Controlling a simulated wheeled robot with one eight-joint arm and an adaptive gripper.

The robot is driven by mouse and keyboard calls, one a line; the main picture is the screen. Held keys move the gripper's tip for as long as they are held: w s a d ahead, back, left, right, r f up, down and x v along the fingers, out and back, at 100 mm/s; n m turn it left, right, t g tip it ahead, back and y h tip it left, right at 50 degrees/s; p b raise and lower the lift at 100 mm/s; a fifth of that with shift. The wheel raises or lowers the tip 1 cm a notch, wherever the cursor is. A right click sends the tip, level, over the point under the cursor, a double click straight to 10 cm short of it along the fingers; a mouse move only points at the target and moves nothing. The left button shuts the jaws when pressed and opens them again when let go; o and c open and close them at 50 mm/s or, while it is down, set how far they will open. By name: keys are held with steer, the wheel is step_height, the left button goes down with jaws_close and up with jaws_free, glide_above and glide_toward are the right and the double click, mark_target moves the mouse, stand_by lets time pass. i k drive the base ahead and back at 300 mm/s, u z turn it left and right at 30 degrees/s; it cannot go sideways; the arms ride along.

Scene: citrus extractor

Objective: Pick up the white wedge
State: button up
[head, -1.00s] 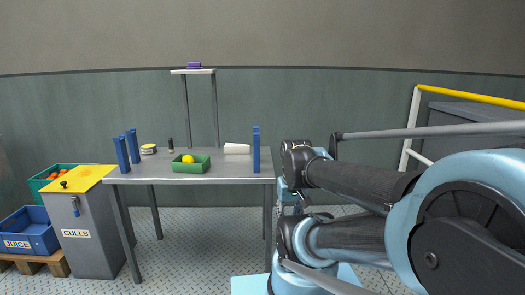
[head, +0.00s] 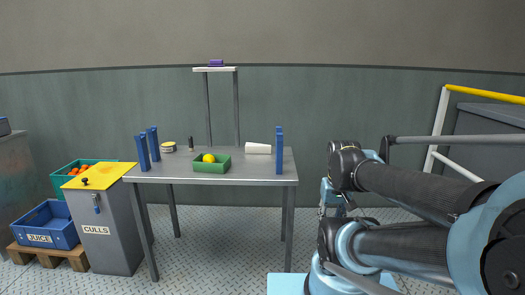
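A white piece (head: 258,148), which looks like the white wedge, lies on the grey table (head: 230,181) near its back right. It looks like a short, slightly tapered white block at this distance. It sits just left of a blue upright post (head: 279,150) and right of a green tray (head: 225,167) with a yellow fruit (head: 209,158) in it. My arm fills the right side of the head view, apart from the table. My gripper cannot be made out in the head view.
Two blue posts (head: 143,153) stand at the table's left end. A striped round item (head: 169,147) and a small dark bottle (head: 191,144) stand at the back. A culls bin (head: 103,230), blue juice crate (head: 50,225) and green crate (head: 65,184) are left. Floor before the table is clear.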

mark_target(250, 149)
steer(key=i, duration=0.95)
steer(key=u, duration=0.1)
